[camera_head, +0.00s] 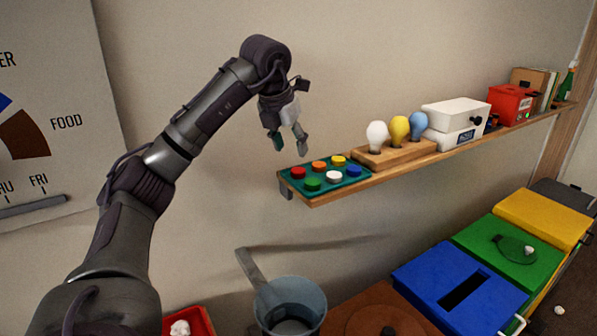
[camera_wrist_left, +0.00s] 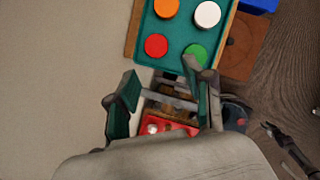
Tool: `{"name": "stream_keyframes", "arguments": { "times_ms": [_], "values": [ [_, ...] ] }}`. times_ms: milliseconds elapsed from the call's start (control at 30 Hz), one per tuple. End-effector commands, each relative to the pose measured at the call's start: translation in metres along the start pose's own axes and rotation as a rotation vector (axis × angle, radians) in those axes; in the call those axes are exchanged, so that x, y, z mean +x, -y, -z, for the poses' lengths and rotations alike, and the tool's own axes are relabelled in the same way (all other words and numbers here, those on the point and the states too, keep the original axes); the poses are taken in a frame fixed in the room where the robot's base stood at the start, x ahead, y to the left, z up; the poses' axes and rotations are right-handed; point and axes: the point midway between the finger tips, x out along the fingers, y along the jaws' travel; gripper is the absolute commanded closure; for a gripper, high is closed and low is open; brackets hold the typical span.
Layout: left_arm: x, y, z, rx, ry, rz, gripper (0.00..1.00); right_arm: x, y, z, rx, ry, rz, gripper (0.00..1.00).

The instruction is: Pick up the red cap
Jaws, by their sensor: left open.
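The red cap (camera_head: 298,172) sits at the near left end of a teal tray (camera_head: 328,187) on the wall shelf. In the left wrist view the red cap (camera_wrist_left: 156,45) lies above the gripper, in a corner of the tray (camera_wrist_left: 176,60), beside the orange cap (camera_wrist_left: 166,8) and green cap (camera_wrist_left: 195,54). My left gripper (camera_head: 291,146) is open and empty. In the head view it hangs above and left of the tray, fingers pointing down. In the left wrist view its fingertips (camera_wrist_left: 164,83) are apart and short of the red cap.
Other caps share the tray. A wooden block with light bulbs (camera_head: 396,152) and a white box (camera_head: 455,113) stand farther along the shelf (camera_head: 425,160). Below are a blue bin (camera_head: 445,275), a green bin (camera_head: 500,240) and a grey bucket (camera_head: 290,300). The wall space left of the tray is clear.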

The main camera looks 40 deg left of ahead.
Motion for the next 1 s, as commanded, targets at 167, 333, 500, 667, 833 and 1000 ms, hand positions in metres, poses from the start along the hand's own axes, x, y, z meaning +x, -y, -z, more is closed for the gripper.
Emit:
{"name": "stream_keyframes", "arguments": {
  "times_ms": [167,333,500,667,833,1000],
  "values": [
    [0.024,-0.001,0.000,0.000,-0.002,-0.002,0.48,-0.004,-0.001,-0.001,0.001,0.001,-0.001,0.60],
    [0.034,-0.001,-0.001,0.000,-0.002,-0.001,0.48,-0.008,0.012,0.029,0.007,-0.044,0.014,0.60],
    [0.058,-0.001,-0.003,0.000,-0.005,-0.001,0.48,-0.021,0.016,0.038,0.006,-0.058,0.020,0.60],
    [0.077,-0.001,-0.003,0.001,-0.001,0.000,0.48,-0.023,0.013,0.030,0.004,-0.045,0.017,0.60],
    [0.081,-0.001,-0.003,0.001,0.001,0.000,0.48,-0.022,0.012,0.020,0.003,-0.029,0.015,0.60],
    [0.081,-0.001,-0.003,0.001,0.001,0.001,0.62,-0.022,0.009,0.018,0.002,-0.026,0.012,0.60]
  ]
}}
